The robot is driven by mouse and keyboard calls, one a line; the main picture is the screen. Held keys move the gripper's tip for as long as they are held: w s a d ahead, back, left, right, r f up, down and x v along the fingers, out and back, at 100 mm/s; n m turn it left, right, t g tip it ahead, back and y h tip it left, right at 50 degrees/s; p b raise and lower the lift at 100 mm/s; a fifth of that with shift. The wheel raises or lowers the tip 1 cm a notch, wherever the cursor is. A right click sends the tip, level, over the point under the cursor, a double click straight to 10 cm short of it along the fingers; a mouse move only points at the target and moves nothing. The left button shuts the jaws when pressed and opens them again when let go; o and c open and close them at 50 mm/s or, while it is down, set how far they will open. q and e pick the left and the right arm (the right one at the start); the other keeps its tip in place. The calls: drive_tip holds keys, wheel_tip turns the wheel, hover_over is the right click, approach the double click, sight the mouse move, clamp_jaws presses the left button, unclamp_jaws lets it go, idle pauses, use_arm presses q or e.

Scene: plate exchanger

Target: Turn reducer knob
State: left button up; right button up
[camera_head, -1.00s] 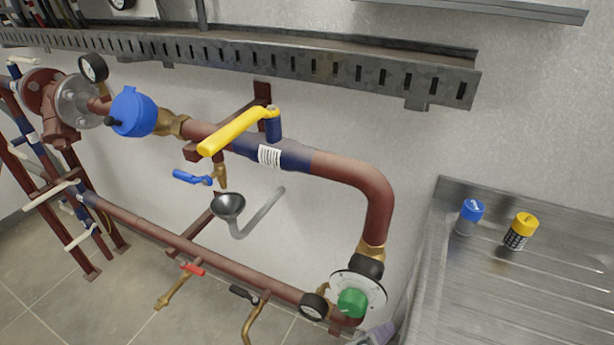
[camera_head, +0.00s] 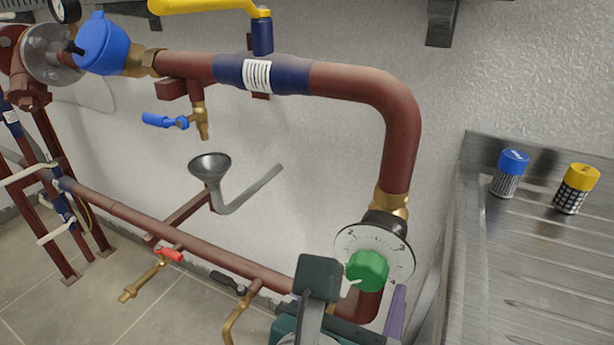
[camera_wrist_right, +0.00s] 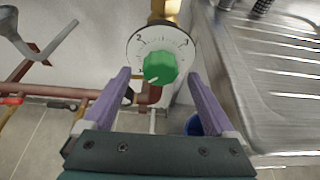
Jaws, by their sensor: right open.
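The reducer knob (camera_head: 367,271) is green and sits in front of a round white dial (camera_head: 398,248) with numbers, at the lower end of the red pipe bend. In the right wrist view the green knob (camera_wrist_right: 160,67) and its dial (camera_wrist_right: 133,48) are ahead of the fingers, near the middle. My right gripper (camera_wrist_right: 158,82) is open, with its purple fingers apart on the left and right below the knob, not closed on it. In the head view my right gripper stands just below the dial, and its dark body partly hides the pipe there. My left gripper is not in view.
A metal drainboard (camera_head: 480,250) stands to the right with a blue-capped container (camera_head: 510,174) and a yellow-capped one (camera_head: 576,189). A funnel (camera_head: 210,168), a blue-handled tap (camera_head: 165,121) and a red-handled tap (camera_head: 168,255) are on the left. The wall is behind the pipes.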

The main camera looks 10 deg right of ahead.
drive_tip(key=shift+x, duration=1.4)
drive_tip(key=c, duration=1.4)
drive_tip(key=shift+o, duration=0.2)
